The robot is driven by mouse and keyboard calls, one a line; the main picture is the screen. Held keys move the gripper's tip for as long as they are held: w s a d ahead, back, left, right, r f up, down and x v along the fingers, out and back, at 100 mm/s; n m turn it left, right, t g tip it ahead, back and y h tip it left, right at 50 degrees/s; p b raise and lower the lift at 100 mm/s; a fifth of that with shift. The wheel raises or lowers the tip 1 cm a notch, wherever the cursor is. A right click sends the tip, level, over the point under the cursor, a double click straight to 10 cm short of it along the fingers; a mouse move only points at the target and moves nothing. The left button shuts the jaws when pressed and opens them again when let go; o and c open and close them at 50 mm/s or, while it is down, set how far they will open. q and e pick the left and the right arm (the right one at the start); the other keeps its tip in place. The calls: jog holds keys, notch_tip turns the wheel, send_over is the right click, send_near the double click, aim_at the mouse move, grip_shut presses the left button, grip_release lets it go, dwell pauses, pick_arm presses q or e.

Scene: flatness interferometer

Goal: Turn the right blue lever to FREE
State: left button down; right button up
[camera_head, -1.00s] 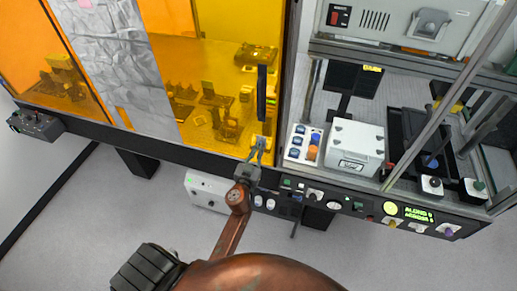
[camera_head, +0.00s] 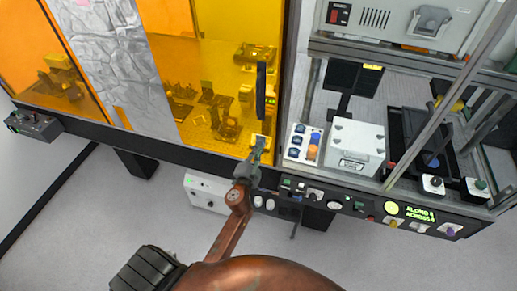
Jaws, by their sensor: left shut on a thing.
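My left gripper (camera_head: 260,143) reaches up from the bottom of the view to the lower right edge of the amber window. Its fingers are together on a small thing there, which the fingers mostly hide. I cannot tell whether that thing is the right blue lever. A pale yellowish patch shows right at the fingertips. No lever marked FREE can be read in this view. My right gripper is not in view.
A black upright handle (camera_head: 261,90) is just above the fingertips. A dark control strip (camera_head: 345,204) with knobs and a lit display runs to the right. A tray of blue and orange caps (camera_head: 291,155) and a white box (camera_head: 356,146) stand behind it. Grey floor lies in front.

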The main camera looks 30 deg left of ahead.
pick_arm(q)
jog(key=shift+f+m, duration=0.15)
jog(key=shift+m, duration=3.15)
jog(key=c, duration=2.1)
grip_release()
jog(key=v, duration=1.2)
